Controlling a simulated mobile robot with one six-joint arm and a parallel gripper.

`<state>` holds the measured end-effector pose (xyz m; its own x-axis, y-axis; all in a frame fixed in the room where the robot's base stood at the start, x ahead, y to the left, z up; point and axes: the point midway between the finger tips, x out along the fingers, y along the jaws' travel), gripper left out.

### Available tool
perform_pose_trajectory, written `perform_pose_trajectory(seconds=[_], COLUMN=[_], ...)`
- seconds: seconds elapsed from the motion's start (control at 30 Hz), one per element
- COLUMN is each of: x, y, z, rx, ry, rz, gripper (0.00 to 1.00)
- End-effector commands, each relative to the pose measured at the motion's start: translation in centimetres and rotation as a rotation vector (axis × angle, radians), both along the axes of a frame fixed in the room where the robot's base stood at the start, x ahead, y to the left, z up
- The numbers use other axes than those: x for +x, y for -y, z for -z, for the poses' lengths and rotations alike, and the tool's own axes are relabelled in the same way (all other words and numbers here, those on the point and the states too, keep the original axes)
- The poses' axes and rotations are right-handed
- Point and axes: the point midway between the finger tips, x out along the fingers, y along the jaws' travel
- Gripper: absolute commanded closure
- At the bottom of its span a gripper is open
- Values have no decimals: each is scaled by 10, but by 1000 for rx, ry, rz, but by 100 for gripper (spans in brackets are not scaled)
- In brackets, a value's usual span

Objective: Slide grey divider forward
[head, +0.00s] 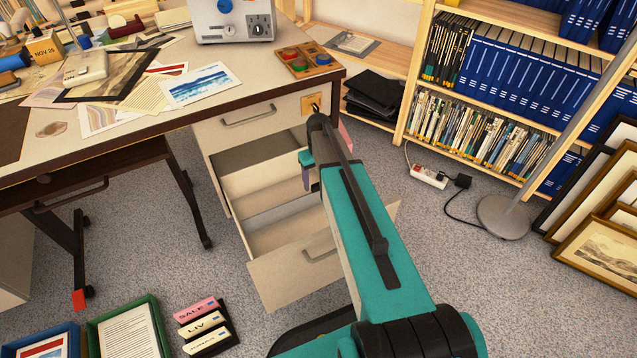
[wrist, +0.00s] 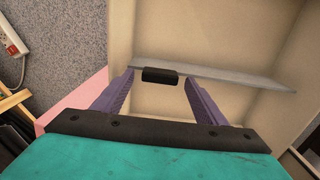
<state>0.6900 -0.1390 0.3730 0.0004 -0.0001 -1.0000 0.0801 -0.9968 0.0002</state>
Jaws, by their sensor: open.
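The lower drawer (head: 308,262) of the desk pedestal is pulled open. The grey divider (wrist: 232,80) stands across the inside of the drawer, with a black tab (wrist: 161,75) on its top edge. In the head view the divider shows as a pale band (head: 284,209) across the drawer. My gripper (head: 306,184) is over the drawer, partly hidden behind my arm. In the wrist view its two purple fingers are open, one on each side of the black tab, with gaps between. I cannot tell how deep the fingertips reach.
A closed drawer (head: 248,113) with a handle sits above the open one. The desk (head: 150,120) bears papers and a meter. A bookcase (head: 500,100), a lamp base (head: 503,217) and a power strip (head: 428,177) stand to the right. Trays (head: 128,325) lie on the floor at lower left.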

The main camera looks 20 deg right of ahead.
Motion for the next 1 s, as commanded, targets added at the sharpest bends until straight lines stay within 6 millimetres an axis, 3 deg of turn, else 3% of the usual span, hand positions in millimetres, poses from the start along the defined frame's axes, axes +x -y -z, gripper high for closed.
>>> perform_pose_trajectory(seconds=[0.13, 0.47, 0.8, 1.0], x=[0, 0, 0, -4], y=[0, 1, 1, 1], z=[10, 11, 11, 10], rx=[0, 0, 0, 1], ry=[-1, 0, 0, -1], rz=[0, 1, 1, 2], gripper=[34, 34, 90, 93])
